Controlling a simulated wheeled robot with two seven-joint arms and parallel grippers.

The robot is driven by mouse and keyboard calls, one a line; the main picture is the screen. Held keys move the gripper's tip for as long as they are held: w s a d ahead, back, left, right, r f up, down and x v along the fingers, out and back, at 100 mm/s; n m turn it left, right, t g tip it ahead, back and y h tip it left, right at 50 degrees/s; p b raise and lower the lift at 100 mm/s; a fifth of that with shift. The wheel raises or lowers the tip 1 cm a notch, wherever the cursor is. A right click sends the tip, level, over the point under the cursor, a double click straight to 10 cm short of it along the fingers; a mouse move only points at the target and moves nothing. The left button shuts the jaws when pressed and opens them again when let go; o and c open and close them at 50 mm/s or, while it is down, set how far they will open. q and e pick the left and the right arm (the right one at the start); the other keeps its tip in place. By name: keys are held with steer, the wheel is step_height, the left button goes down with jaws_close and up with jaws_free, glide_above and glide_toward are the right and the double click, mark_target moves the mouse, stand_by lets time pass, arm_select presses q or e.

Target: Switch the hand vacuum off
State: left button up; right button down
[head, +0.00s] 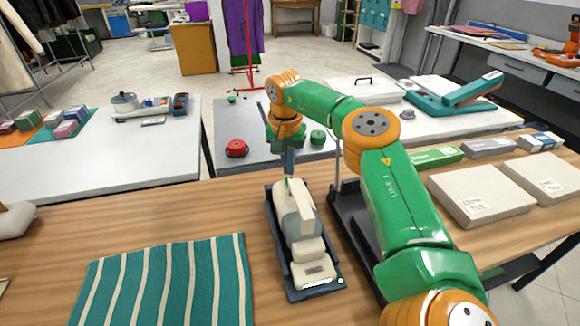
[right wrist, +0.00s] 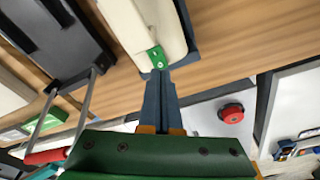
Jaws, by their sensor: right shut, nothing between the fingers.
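The hand vacuum (head: 307,248) is cream-coloured and lies in a dark blue tray-like holder (head: 318,294) on the wooden table. A small green switch (right wrist: 157,57) shows on the vacuum's body in the right wrist view. My right gripper (head: 288,174) is shut and empty, pointing down at the far end of the vacuum. In the right wrist view its fingertips (right wrist: 159,74) are right at the green switch; I cannot tell whether they touch it. My left gripper is not in view.
A teal striped cloth (head: 170,285) lies left of the vacuum. A dark stand (head: 349,218) is close on its right, partly behind my arm. Flat boxes (head: 478,200) lie farther right. A red round item (head: 236,148) sits on the grey table behind. Wood between cloth and holder is clear.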

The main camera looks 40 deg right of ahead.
steer(key=shift+f+b, duration=0.35)
steer(key=shift+f, duration=0.5)
stand_by(0.3)
step_height(320, 180, up, 7)
steer(key=p, duration=0.9)
